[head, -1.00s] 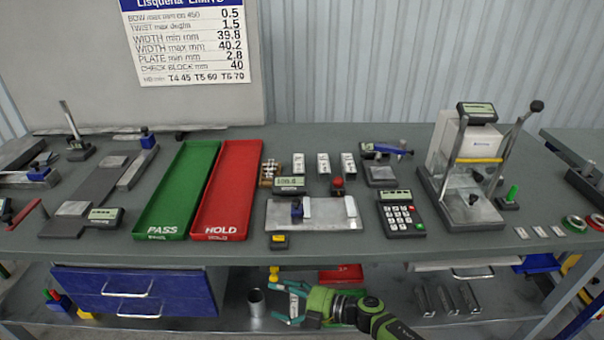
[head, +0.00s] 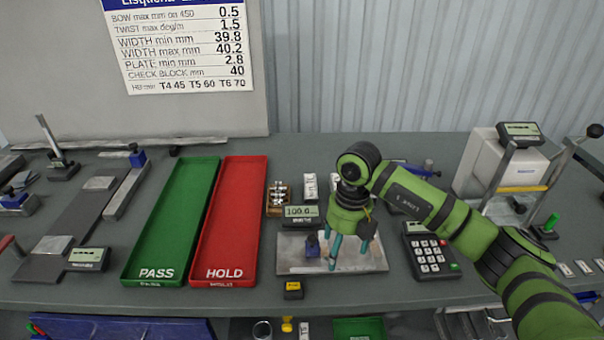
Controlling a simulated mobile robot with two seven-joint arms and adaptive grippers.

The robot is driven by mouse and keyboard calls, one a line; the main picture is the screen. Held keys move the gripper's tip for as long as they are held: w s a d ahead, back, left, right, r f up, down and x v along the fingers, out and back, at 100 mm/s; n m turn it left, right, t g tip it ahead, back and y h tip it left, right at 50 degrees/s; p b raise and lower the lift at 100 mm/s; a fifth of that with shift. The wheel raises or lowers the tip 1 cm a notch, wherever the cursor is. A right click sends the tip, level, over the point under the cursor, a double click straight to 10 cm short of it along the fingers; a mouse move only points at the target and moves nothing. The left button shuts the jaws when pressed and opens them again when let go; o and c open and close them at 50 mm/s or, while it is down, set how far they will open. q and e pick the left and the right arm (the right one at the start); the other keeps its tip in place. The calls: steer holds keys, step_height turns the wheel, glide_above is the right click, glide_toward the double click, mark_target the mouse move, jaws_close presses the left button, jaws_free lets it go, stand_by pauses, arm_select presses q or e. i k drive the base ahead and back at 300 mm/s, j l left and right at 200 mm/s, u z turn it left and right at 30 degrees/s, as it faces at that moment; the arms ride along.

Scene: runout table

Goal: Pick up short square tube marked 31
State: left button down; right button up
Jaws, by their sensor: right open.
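Short square tubes with pale labelled faces stand at the back of the table, one (head: 310,186) beside another (head: 335,181); the right arm covers the area to their right. Their markings are too small to read, so I cannot tell which is 31. My right gripper (head: 347,256) points down with its teal fingers apart, over the grey metal gauge plate (head: 290,267). The fingers partly hide the plate and whatever lies between them. My left gripper is not in view.
A green PASS tray (head: 172,225) and a red HOLD tray (head: 231,225) lie left of the plate. A display (head: 301,212) stands behind it, a small yellow-black block (head: 293,290) in front. A keypad (head: 432,255) and a lever press (head: 500,170) are to the right.

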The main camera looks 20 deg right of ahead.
mark_target(310, 182)
steer(key=i, duration=0.95)
